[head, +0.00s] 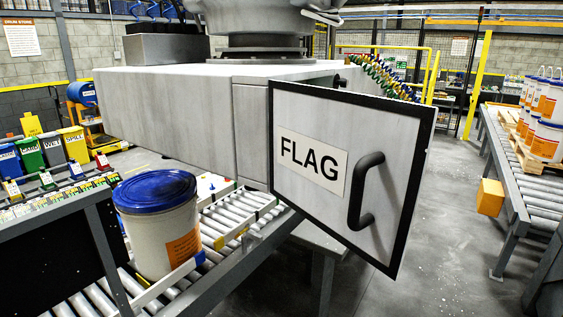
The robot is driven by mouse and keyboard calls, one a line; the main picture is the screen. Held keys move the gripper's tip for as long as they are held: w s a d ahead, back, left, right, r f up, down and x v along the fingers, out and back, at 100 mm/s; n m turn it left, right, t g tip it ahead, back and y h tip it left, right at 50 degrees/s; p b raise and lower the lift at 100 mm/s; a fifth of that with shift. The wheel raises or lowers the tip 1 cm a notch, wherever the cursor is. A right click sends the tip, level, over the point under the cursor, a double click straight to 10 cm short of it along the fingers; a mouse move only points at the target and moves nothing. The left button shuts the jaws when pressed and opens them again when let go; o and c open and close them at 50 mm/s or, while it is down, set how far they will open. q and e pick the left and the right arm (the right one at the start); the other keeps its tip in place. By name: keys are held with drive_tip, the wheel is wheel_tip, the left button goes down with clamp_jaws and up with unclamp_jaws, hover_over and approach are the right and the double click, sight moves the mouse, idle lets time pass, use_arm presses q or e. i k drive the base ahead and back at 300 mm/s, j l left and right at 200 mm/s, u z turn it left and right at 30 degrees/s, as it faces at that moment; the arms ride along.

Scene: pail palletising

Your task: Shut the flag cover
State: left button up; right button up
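The flag cover (313,215) is a light grey panel with a black border and a white label reading FLAG. It stands swung open from the grey machine housing (165,115), angled out over the aisle at the right of the roller conveyor. A black D-shaped handle (356,190) is on the right part of its face. The opening behind the cover is mostly hidden by the panel. Neither of my grippers is in the head view, and nothing touches the cover or its handle.
A white pail with a blue lid (160,245) stands on the roller conveyor (232,285) left of the cover. Another conveyor (510,165) with several pails on a pallet runs along the right. The grey floor (440,245) between cover and right conveyor is clear.

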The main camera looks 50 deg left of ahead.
sight(354, 164)
drive_tip(key=u, duration=1.4)
